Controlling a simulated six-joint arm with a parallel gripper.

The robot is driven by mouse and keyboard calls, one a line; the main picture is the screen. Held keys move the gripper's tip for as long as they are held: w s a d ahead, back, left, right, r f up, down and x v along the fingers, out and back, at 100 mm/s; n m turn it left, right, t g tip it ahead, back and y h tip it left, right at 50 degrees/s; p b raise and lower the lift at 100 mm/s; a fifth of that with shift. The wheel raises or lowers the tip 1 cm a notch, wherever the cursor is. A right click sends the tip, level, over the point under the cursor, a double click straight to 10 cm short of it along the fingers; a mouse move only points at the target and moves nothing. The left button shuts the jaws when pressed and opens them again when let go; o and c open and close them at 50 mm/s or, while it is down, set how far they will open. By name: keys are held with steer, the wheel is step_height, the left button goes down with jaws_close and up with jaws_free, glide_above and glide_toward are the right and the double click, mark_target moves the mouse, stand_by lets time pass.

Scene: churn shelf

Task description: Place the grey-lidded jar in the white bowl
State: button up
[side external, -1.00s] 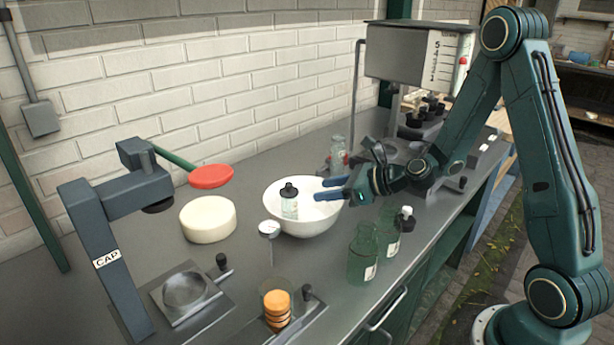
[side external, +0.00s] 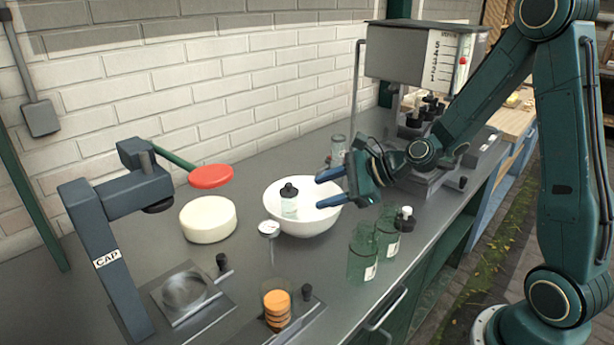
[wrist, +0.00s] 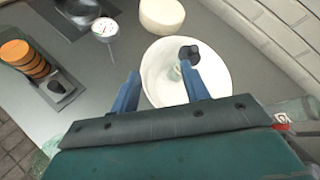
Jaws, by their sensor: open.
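The white bowl (side external: 303,222) stands on the grey counter. A small clear jar with a dark grey-black lid (side external: 289,200) is inside the bowl, upright or nearly so, toward its left side. My gripper (side external: 318,191) is open and empty at the bowl's right rim, with its blue fingers reaching over the bowl. In the wrist view, my open fingers (wrist: 160,82) spread over the bowl (wrist: 160,60), and the jar's dark lid (wrist: 189,53) shows just beyond the right finger. The jar's body is partly hidden there by that finger.
A cream cheese wheel (side external: 208,219) and a red paddle (side external: 210,176) are left of the bowl. Green glass bottles (side external: 362,255) stand in front at right. A dial gauge (side external: 268,228) and a stack of orange discs (side external: 277,308) are nearer. A clear bottle (side external: 338,148) stands behind my gripper.

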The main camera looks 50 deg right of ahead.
steer(key=s+a+r+n+g, duration=0.1)
steer(key=s+r+n, duration=0.1)
steer(key=s+n, duration=0.1)
steer(key=s+a+r+n+g+h, duration=0.1)
steer(key=s+n, duration=0.2)
steer(key=n, duration=0.2)
steer(key=s+a+r+n+g+h, duration=0.1)
steer(key=s+r+n, duration=0.1)
steer(key=n, duration=0.3)
steer(key=shift+s+r, duration=0.35)
steer(key=shift+s, duration=0.4)
steer(key=s+d+r+n+g+h, duration=0.1)
steer(key=s+r+n+h, duration=0.1)
steer(key=s+n, duration=0.3)
steer(key=s+d+r+n+h, duration=0.2)
steer(key=s+n, duration=0.4)
steer(key=s, duration=0.5)
steer(key=shift+d+r+g, duration=0.15)
steer(key=shift+r+g, duration=0.25)
steer(key=shift+r, duration=0.15)
